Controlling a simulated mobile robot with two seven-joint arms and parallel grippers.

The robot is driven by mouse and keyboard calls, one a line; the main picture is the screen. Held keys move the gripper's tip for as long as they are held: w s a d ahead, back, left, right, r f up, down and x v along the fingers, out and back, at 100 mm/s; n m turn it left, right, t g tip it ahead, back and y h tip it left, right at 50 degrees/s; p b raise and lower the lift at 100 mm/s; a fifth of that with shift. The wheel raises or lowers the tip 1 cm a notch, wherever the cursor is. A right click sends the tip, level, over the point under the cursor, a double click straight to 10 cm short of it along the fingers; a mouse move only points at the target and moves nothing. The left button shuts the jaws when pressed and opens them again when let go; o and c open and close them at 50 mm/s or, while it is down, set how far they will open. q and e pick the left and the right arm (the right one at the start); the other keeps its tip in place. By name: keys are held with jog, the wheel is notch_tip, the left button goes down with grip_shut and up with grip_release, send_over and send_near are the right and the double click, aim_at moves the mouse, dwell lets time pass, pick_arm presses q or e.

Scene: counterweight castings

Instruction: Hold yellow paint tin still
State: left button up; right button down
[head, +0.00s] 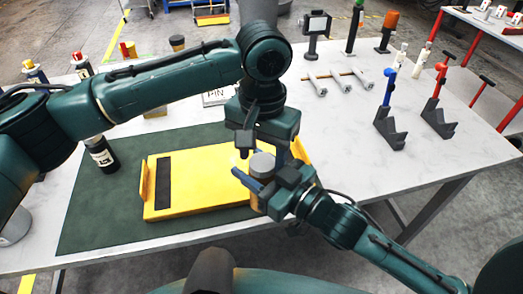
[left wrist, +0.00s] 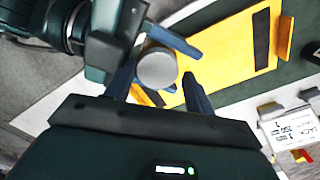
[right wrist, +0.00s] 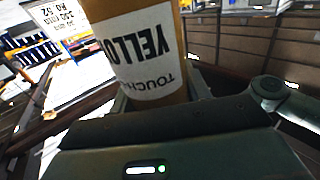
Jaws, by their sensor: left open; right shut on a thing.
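The yellow paint tin (head: 262,166) has a grey lid and stands over the right end of a yellow tray (head: 205,205). Its white label reads "YELLO" and "TOUCH" in the right wrist view (right wrist: 150,55). My right gripper (head: 257,180) is shut on the tin's side, with a finger on either side of it. My left gripper (head: 262,148) is open, just above the tin and pointing down. In the left wrist view the round lid (left wrist: 157,68) shows between and beyond its fingers. I cannot tell whether the left fingers touch the tin, or whether its base rests on the tray.
The tray lies on a dark green mat (head: 95,215) on a pale table. A black bottle (head: 102,154) stands at the mat's left. A white card (head: 216,97) is behind my left arm.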

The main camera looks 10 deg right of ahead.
pick_arm(q)
jog(key=shift+s+d+r, duration=0.1)
jog(key=shift+s+d, duration=0.15)
jog(key=shift+d, duration=0.05)
notch_tip(320, 180, up, 4)
jog(key=shift+r, duration=0.25)
jog(key=shift+w+a, duration=0.1)
jog(key=shift+o, duration=0.5)
jog(key=o, duration=0.5)
jog(key=shift+a+f, duration=0.1)
notch_tip(320, 180, up, 12)
jog(key=shift+r, duration=0.1)
